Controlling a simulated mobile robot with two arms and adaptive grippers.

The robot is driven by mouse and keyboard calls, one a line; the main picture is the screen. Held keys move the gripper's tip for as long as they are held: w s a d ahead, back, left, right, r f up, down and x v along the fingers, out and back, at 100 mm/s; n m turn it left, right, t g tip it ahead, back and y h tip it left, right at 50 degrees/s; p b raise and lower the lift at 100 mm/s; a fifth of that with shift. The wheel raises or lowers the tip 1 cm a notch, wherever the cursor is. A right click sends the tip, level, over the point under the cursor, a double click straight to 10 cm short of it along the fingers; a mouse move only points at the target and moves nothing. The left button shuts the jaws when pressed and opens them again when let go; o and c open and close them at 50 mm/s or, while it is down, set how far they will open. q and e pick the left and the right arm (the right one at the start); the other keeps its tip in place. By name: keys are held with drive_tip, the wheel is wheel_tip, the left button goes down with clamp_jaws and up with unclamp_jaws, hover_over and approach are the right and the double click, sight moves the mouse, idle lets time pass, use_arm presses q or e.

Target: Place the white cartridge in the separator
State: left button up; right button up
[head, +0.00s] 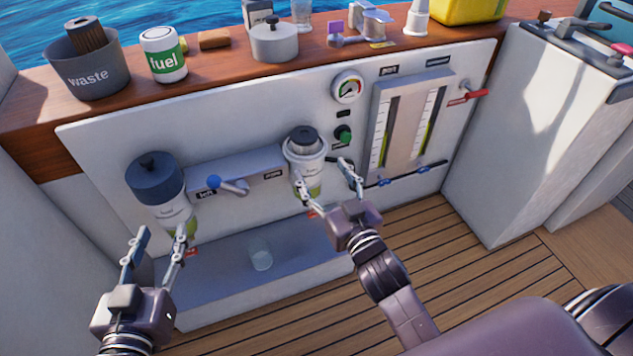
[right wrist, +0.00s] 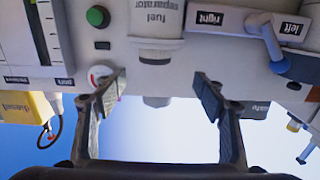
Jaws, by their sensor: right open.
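The right-hand separator (head: 308,172) is a white cylinder on the panel, with no blue lid on it. A dark round part (head: 303,139) sits in its open top; I cannot tell whether this is the end of the white cartridge. The right wrist view shows the separator's label (right wrist: 156,35) upside down. My right gripper (head: 322,172) is open and empty, its fingers in front of and beside this separator's lower body. A left-hand separator (head: 160,190) wears a blue lid. My left gripper (head: 162,232) is open and empty, just below and in front of it.
The wooden ledge holds a waste bin (head: 87,75) with a brown pleated piece, a fuel can (head: 162,55), and a grey lidded piece (head: 274,42). A blue-handled lever (head: 230,185) sits between the separators. A clear cup (head: 261,255) stands on the step below.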

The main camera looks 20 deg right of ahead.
drive_tip(key=s+a+r+n+g+y, duration=0.2)
drive_tip(key=s+a+r, duration=0.1)
drive_tip(key=s+a, duration=0.3)
drive_tip(key=shift+s+r+y, duration=0.3)
drive_tip(key=shift+s+r, duration=0.1)
drive_tip(key=shift+s, duration=0.85)
